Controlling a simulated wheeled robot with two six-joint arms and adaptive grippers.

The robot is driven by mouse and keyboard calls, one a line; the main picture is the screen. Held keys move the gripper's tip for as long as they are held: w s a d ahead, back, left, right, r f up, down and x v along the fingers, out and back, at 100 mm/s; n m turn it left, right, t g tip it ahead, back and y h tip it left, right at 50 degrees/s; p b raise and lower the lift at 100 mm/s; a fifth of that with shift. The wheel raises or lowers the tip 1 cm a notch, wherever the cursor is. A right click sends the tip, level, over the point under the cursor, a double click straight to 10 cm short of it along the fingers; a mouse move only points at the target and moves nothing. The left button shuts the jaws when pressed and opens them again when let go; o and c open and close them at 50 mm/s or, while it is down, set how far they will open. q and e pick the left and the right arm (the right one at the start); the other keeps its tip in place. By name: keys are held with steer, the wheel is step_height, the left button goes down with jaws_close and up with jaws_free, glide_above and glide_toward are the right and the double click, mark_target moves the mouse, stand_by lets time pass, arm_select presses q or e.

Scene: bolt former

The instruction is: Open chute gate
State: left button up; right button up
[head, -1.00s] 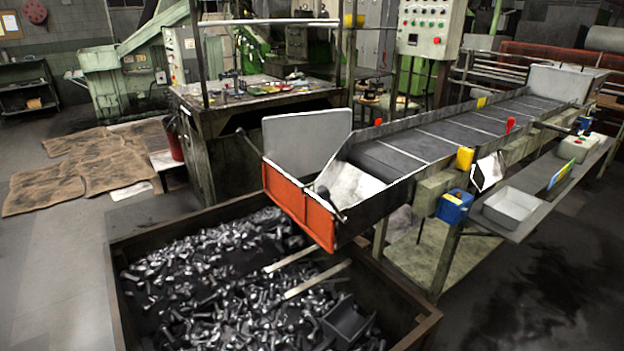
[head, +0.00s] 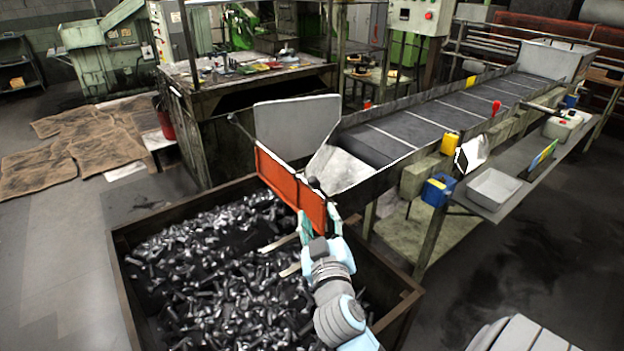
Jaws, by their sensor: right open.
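The chute gate (head: 285,187) is an orange-red panel across the lower end of the conveyor chute (head: 345,168). It hangs down in front of the chute mouth, over the bin. My right gripper (head: 318,222) is open at the gate's right lower end, its teal fingers close to the panel edge. The wrist hides part of that corner, and I cannot tell whether the fingers touch the gate. My left gripper is not in view.
A rusty-edged bin (head: 124,262) full of bolts stands below the gate and my right arm. A workbench (head: 245,95) stands behind.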

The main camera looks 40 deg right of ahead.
mark_target(313, 184)
steer(key=x, duration=1.4)
steer(key=shift+d, duration=0.1)
steer(key=shift+s+r, duration=0.1)
jaws_close()
